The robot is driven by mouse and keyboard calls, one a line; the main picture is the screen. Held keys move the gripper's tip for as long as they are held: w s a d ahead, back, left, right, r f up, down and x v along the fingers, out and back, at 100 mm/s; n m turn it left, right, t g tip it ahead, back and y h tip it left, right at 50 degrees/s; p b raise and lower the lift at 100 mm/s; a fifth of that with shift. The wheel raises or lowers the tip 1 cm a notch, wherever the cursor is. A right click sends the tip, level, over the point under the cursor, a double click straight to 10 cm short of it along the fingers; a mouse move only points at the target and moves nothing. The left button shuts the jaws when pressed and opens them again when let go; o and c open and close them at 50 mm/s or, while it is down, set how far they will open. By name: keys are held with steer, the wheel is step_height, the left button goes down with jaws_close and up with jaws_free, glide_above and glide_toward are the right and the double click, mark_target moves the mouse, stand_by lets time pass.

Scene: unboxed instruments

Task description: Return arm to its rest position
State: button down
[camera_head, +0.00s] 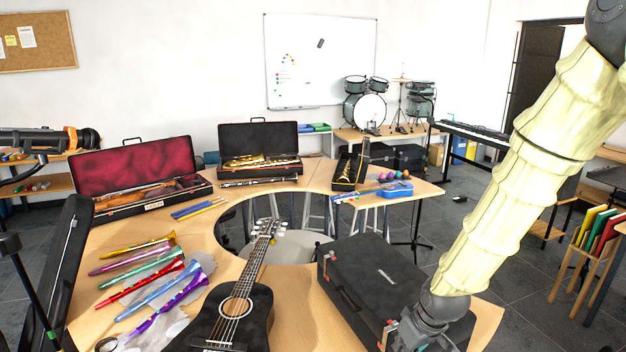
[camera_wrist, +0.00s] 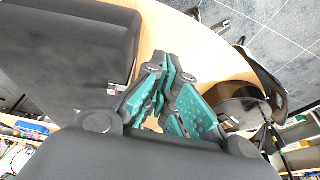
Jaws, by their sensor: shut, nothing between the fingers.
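My arm comes down from the upper right in the head view, its forearm in a pale ribbed cover. My gripper (camera_head: 412,338) is at the lower end, beside or over the right side of a closed black case (camera_head: 375,275) on the table. In the wrist view my gripper's green-padded fingers (camera_wrist: 166,92) are together with nothing between them. The black case (camera_wrist: 75,45) fills the upper left there, apart from the fingers. In the head view part of the gripper is cut off by the bottom edge.
The curved wooden table (camera_head: 320,183) carries a black guitar (camera_head: 232,315), several coloured recorder-like instruments (camera_head: 150,285), an open red-lined case (camera_head: 135,170), an open saxophone case (camera_head: 258,145) and a blue instrument (camera_head: 372,191). Open floor (camera_head: 460,225) lies right of the table. A keyboard (camera_head: 475,133) stands behind.

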steer(key=s+f+m+g+b, duration=0.1)
steer(key=s+f, duration=0.6)
steer(key=f, duration=0.4)
steer(key=s+f+m+g+b, duration=0.1)
steer(key=s+f+m, duration=0.1)
steer(key=s+f, duration=0.7)
steer(key=s+d+f+m+g+h+b, duration=0.1)
steer(key=s+d+f, duration=0.1)
steer(key=s+f, duration=1)
steer(key=s, duration=0.3)
steer(key=shift+s+f+m+h, duration=0.15)
steer(key=shift+s+m+h, duration=0.15)
steer(key=shift+s+m, duration=0.1)
